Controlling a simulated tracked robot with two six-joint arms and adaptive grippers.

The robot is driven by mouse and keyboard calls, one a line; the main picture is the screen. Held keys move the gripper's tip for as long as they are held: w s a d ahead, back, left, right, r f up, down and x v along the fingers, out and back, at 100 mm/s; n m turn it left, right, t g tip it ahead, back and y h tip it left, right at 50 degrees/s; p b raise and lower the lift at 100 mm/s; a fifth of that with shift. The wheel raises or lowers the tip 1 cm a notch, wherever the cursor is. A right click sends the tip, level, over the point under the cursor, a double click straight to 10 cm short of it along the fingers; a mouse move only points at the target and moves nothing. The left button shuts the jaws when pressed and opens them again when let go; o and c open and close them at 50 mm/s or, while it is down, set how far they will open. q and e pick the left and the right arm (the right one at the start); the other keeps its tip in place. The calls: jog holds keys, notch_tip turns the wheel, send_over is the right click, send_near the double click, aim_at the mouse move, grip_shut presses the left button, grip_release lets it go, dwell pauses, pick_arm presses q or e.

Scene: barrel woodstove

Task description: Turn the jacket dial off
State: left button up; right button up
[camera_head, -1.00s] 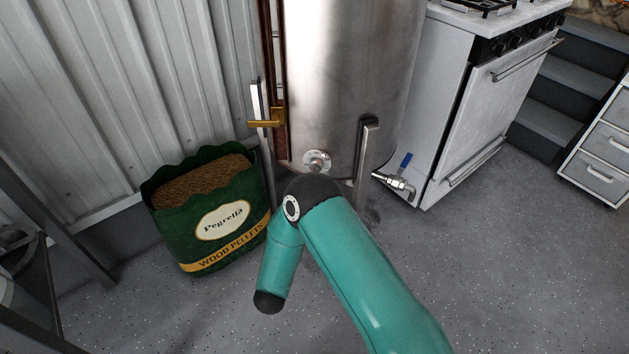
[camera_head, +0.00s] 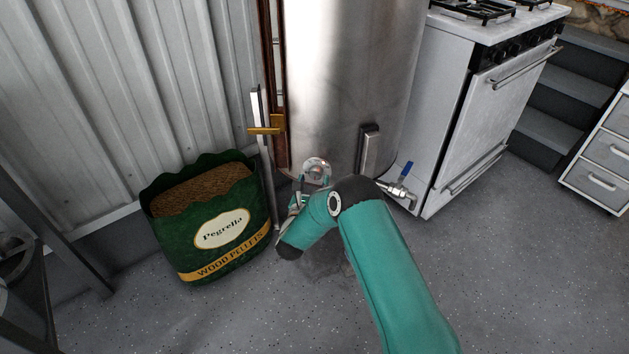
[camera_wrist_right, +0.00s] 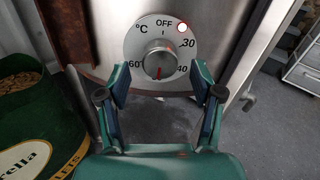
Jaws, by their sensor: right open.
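The jacket dial (camera_head: 316,168) sits low on the front of the steel barrel. In the right wrist view the dial plate (camera_wrist_right: 135,43) reads OFF at the top, with 30 and 40 down the right and 60 at lower left. Its silver knob (camera_wrist_right: 159,60) has a red mark pointing down, away from OFF. My right gripper (camera_wrist_right: 160,82) is open, with one finger on each side of the lower dial plate and the knob between them. Contact cannot be told. In the head view the gripper (camera_head: 308,186) is partly hidden by my arm. My left gripper is out of view.
A green pellet bag (camera_head: 195,250) stands left of the barrel (camera_head: 345,80). A valve with a blue handle (camera_head: 405,170) sticks out at the barrel's lower right. A white stove (camera_head: 495,120) stands right. Floor in front is free.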

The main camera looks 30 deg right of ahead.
jog(key=shift+w+d, duration=0.35)
jog(key=shift+w, duration=0.05)
jog(key=shift+d, duration=0.1)
jog(key=c, duration=1.1)
jog(key=shift+c, duration=0.2)
